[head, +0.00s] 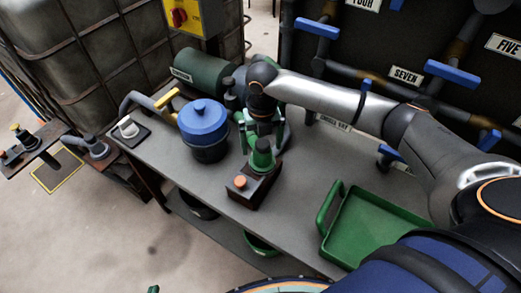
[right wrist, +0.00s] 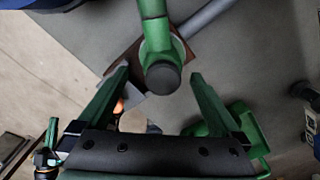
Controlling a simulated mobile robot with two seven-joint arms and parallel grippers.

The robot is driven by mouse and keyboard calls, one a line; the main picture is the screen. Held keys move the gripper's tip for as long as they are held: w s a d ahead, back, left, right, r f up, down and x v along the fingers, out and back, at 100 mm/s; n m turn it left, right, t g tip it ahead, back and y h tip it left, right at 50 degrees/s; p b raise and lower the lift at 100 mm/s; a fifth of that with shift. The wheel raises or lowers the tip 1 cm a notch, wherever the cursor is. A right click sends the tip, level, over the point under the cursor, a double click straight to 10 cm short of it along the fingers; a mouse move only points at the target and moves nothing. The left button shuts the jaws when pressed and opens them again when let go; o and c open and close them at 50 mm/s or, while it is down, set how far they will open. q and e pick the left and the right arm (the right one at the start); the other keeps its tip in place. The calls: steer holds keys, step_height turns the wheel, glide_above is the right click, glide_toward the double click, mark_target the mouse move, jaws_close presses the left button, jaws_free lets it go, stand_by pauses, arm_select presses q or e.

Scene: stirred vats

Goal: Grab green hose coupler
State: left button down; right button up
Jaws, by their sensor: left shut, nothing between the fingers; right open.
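The green hose coupler (head: 262,157) stands upright on a small dark block (head: 254,188) on the grey table. In the right wrist view the coupler (right wrist: 157,42) shows its dark round end towards the camera. My right gripper (right wrist: 160,76) is open, with one green fingertip on each side of the coupler's end and gaps to both; contact is not visible. In the head view my right gripper (head: 262,130) is just behind and above the coupler, partly hiding it. A green tip at the bottom edge appears to be my left gripper (head: 153,289), away from the table; most of it is out of frame.
An orange knob (head: 240,181) sits on the block. A blue-lidded pot (head: 203,125) stands to the left and a green tray (head: 375,222) to the right. A green cylinder (head: 202,72) and pipes with blue handles (head: 318,28) are behind.

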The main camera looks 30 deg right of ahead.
mark_target(262, 154)
steer(key=f, duration=0.5)
steer(key=shift+d, duration=0.2)
steer(key=shift+c, duration=0.4)
steer(key=shift+w, duration=0.1)
steer(key=c, duration=1.5)
steer(key=shift+o, duration=0.2)
steer(key=shift+r, duration=0.15)
